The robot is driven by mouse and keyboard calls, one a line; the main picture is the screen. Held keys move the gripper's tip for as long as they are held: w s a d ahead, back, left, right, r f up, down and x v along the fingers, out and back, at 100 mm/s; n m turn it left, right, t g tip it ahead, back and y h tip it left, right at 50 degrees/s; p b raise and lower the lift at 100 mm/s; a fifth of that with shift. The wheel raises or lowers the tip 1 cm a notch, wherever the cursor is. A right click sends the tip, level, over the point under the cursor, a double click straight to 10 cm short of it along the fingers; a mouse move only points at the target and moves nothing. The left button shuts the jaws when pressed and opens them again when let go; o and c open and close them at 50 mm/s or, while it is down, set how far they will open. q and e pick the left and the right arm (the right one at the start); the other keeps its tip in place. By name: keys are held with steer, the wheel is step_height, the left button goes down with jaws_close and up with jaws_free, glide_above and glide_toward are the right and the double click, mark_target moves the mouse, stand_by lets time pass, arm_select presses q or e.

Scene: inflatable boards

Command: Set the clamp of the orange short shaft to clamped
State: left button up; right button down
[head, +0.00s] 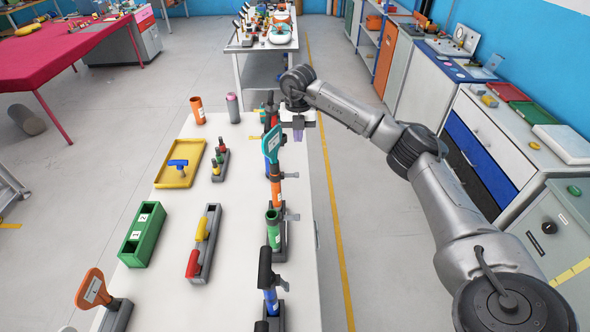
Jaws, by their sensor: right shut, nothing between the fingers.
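An orange shaft (277,193) stands upright in a holder in the row along the table's right edge. A teal paddle-shaped piece (271,143) rises above it. Small grey clamp levers stick out to the right of the row, one beside the orange shaft (290,175); I cannot tell its setting. My right gripper (298,134) is shut and empty, pointing down just beyond the orange shaft and slightly to its right, near the table's edge. The gripper appears apart from the lever. My left gripper is not in view.
The row also holds a green shaft (273,232) and a blue shaft (270,299) with a black handle. A yellow tray (160,178), a green box (142,236) and an orange cup (197,110) stand on the white table (175,285). The floor right of the table is clear.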

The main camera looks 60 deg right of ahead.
mark_target(297, 174)
step_height(297, 174, down, 14)
stand_by(0.8)
steer(key=shift+a, duration=0.1)
